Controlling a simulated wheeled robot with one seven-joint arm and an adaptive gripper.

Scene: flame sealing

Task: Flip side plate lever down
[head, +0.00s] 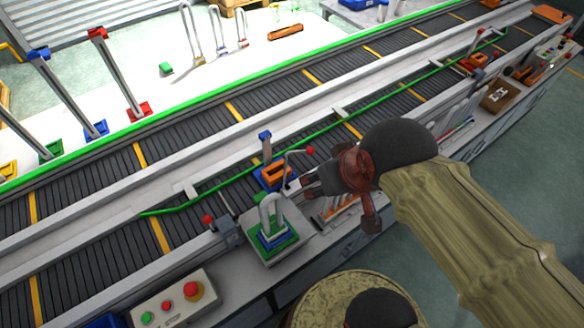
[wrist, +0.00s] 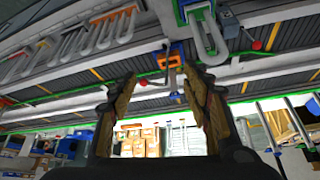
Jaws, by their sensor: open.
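A lever with a red knob (head: 310,150) on a thin bent metal rod stands at the near edge of the conveyor, just beyond my gripper. Its red knob also shows in the wrist view (wrist: 142,82), between my fingers in the picture. My gripper (head: 303,186) is open and empty, close to the lever's rod; I cannot tell whether they touch. An orange and blue block (head: 272,176) sits just left of my fingertips, and it shows at the top centre of the wrist view (wrist: 173,56). A second red-knobbed lever (head: 208,219) on a grey block stands further left.
A button box (head: 172,304) lies at lower left. A brown box (head: 498,96) is further right.

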